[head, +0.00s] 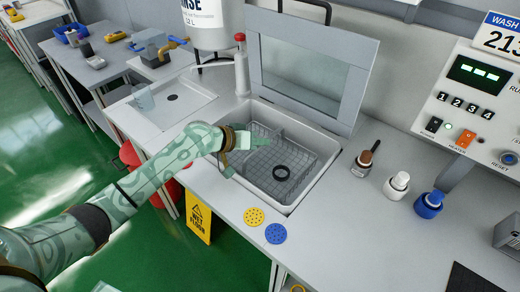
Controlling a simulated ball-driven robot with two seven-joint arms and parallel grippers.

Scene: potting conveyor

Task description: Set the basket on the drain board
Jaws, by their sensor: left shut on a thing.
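The wire basket (305,156) sits in the open wash basin (328,152) at the middle of the head view. A dark ring (281,173) lies inside the basket. My left gripper (262,141) reaches in from the left and is shut on the basket near its left side; the exact grip is partly hidden by the hand. The drain board (190,110) is a pale recessed tray with a dark drain hole, to the left of the basin. My right gripper is not in view.
The raised lid (302,66) stands behind the basin. A red-topped post (241,68) stands between basin and board. Yellow (254,216) and blue (276,233) discs lie in front; bottles (397,185) stand right.

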